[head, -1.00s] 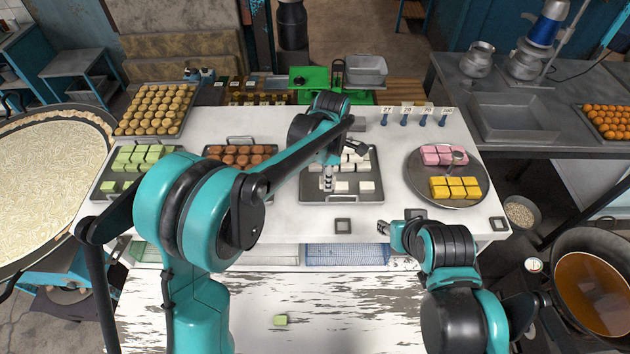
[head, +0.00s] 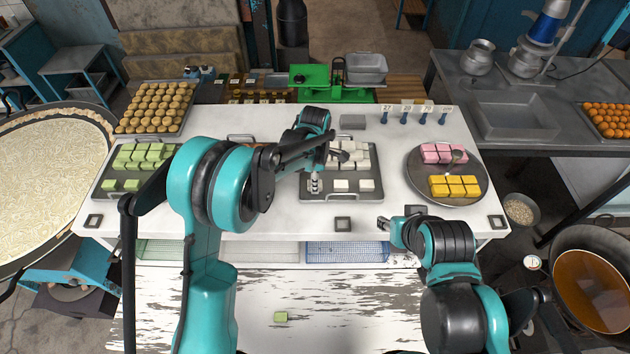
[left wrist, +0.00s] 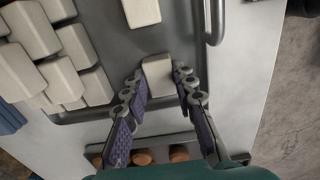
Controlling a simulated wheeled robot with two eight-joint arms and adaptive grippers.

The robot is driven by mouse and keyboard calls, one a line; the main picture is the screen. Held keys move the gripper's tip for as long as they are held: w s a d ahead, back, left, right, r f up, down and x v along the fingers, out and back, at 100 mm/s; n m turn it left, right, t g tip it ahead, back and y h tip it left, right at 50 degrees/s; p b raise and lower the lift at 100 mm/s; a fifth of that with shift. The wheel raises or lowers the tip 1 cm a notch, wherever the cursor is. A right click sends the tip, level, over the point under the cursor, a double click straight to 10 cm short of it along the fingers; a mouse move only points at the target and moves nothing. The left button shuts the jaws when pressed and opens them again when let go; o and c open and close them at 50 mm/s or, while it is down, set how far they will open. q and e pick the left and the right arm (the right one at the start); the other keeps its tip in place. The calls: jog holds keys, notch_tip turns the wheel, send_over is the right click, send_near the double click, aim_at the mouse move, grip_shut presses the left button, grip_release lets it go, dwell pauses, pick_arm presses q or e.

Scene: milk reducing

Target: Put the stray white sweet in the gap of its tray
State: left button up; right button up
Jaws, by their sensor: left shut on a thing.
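The white sweet (left wrist: 158,77) is between the two fingers of my left gripper (left wrist: 160,84) in the left wrist view. The gripper is shut on it. In the head view my left gripper (head: 314,186) is at the front left part of the white sweets' tray (head: 342,199), left of two white sweets in the front row. The held sweet is inside the rim; I cannot tell whether it touches the tray floor. More white sweets (head: 352,158) fill the rows behind, partly hidden by my arm. My right gripper (head: 384,223) is by the table's front edge, too small to read.
A tray of green sweets (head: 150,155) is at the left, and the brown sweets' tray is mostly hidden by my left arm. A round tray (head: 420,185) holds pink and yellow sweets at right. A stray green sweet (head: 281,316) lies on the lower surface in front.

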pick_arm(q)
jog(key=o, duration=1.1)
jog(key=shift+w+f, duration=0.1)
jog(key=shift+f, duration=0.05)
jog(key=shift+c, duration=0.2)
jog(key=shift+r, duration=0.2)
notch_tip(320, 180, up, 12)
jog(key=s+a+r+m+t, duration=0.2)
jog(key=s+a+r+m, duration=0.3)
jog(key=s+a, duration=0.15)
jog(key=s+a+m+t, duration=0.2)
jog(key=s+a+m, duration=0.3)
jog(key=s, duration=0.3)
jog(key=s+a+f+m+t, duration=0.1)
jog(key=s+a+m+t, duration=0.2)
jog(key=s+a+m, duration=0.3)
jog(key=shift+s+a+f+m, duration=0.15)
jog(key=shift+s+f+m, duration=0.1)
jog(key=shift+s+m, duration=0.8)
